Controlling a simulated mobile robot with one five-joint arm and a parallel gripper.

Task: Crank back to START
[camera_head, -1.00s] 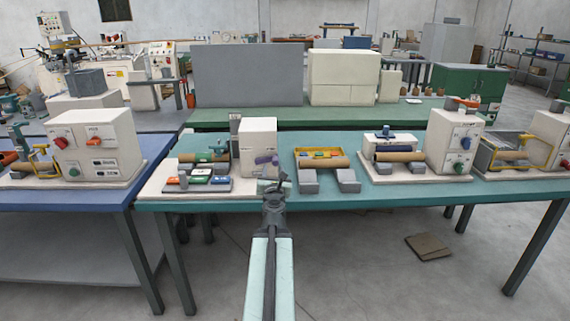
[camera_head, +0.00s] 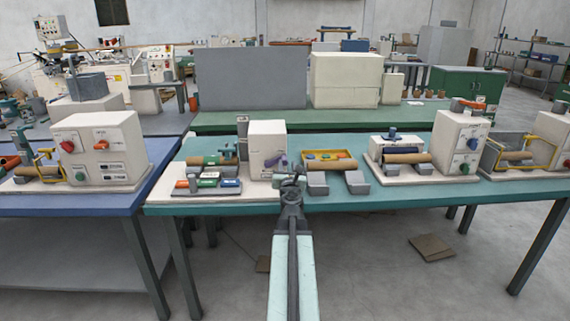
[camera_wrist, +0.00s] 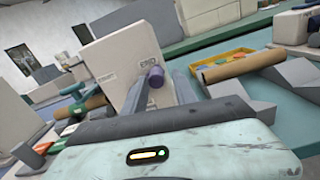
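The winder is a white box (camera_head: 267,140) on a pale base on the teal table. A purple crank handle (camera_head: 278,160) is on its right side. In the wrist view the same box (camera_wrist: 112,62) is tilted, with a label that seems to read END beside the purple handle (camera_wrist: 155,77). A second label to the left is too small to read surely. My gripper (camera_head: 291,178) is in front of the box, at its lower right. In the wrist view its two grey fingers stand apart, with the handle appearing between them. I cannot tell whether they touch it.
Left of the box are colored blocks (camera_head: 208,183) on a grey tray. Right of it a brown roll (camera_head: 333,165) lies on grey blocks before a yellow tray (camera_head: 330,154). Another white machine (camera_head: 460,140) stands further right. The teal table's front edge (camera_head: 400,199) is mostly clear.

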